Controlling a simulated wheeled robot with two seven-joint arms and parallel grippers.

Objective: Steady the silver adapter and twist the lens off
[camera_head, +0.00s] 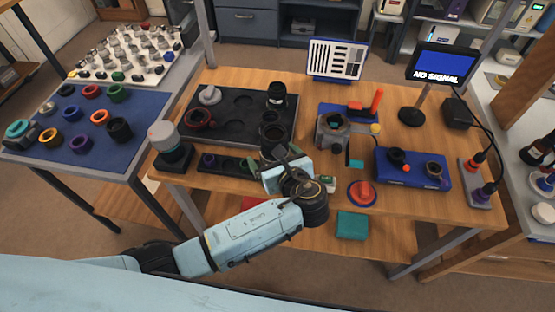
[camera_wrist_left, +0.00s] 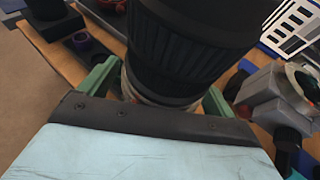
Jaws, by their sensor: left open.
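The black ribbed lens (camera_wrist_left: 190,45) stands large in the left wrist view, directly in front of my left gripper (camera_wrist_left: 160,88). In the head view the black lens (camera_head: 272,132) rises just behind the gripper at the front of the wooden table. A pale silvery band, apparently the silver adapter (camera_wrist_left: 130,88), shows at the lens's lower end, mostly hidden by the lens and gripper. The green fingers of my left gripper (camera_head: 284,158) stand open on either side of this lower end. I cannot tell whether they touch it. My right gripper is not in view.
A grey clamp-like fixture (camera_head: 336,132) stands close to the right of the gripper. A dark tray (camera_head: 235,132) with round recesses lies behind left. A blue box (camera_head: 412,172) and a red button (camera_head: 362,192) are to the right. A monitor (camera_head: 442,65) stands behind right.

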